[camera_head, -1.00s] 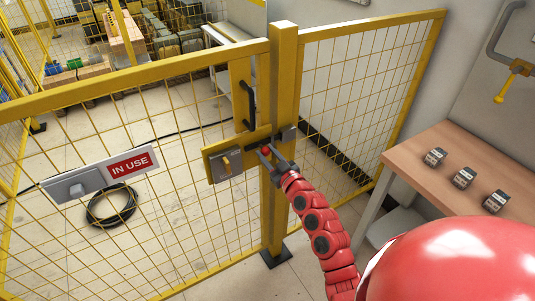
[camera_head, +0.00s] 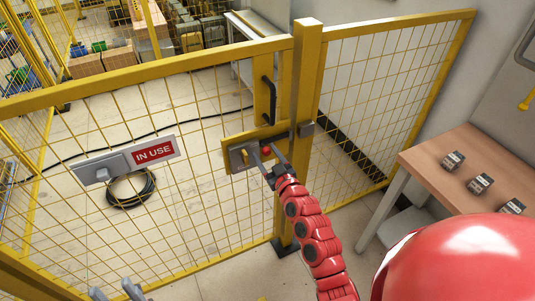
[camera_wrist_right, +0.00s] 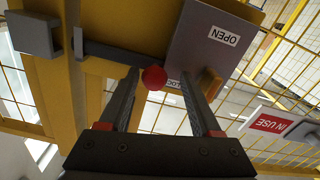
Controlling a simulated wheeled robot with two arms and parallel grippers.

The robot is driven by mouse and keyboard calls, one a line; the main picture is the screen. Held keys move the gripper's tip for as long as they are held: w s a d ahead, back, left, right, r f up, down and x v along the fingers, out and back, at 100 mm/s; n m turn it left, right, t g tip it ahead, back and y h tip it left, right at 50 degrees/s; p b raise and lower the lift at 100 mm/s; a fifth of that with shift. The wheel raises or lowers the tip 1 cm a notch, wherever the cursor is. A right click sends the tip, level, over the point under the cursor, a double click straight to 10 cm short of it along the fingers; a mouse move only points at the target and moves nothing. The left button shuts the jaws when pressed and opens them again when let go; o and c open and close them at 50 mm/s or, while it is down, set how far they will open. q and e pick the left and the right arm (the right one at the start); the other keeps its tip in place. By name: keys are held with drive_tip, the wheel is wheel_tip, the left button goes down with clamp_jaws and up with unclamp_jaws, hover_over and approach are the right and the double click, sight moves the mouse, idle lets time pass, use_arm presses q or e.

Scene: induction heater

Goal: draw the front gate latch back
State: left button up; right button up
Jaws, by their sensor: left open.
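The gate latch is a yellow plate with a grey box (camera_head: 242,155) on the yellow mesh gate (camera_head: 160,68). Its red knob (camera_head: 266,150) sits on a dark bolt (camera_wrist_right: 112,58). In the right wrist view the bolt's end appears apart from the grey keeper (camera_wrist_right: 35,34) on the post. That view shows the box with an OPEN label and a second label partly hidden. My right gripper (camera_wrist_right: 158,75) is open, with one finger on each side of the red knob (camera_wrist_right: 154,77). My left gripper (camera_head: 115,291) is open and empty at the bottom left.
A black handle (camera_head: 268,100) stands above the latch. An IN USE sign (camera_head: 153,153) with a grey slider hangs on the mesh. A wooden table (camera_head: 440,165) with several small dark blocks is at right. A coiled black cable (camera_head: 130,188) lies behind the gate.

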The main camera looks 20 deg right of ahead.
drive_tip(key=shift+d, duration=0.1)
drive_tip(key=shift+s+d+f, duration=0.1)
drive_tip(key=shift+s, duration=0.35)
drive_tip(key=s+b, duration=0.3)
drive_tip(key=s, duration=1.3)
drive_tip(key=shift+s+d, duration=0.15)
drive_tip(key=shift+s, duration=0.1)
drive_tip(key=shift+d, duration=0.1)
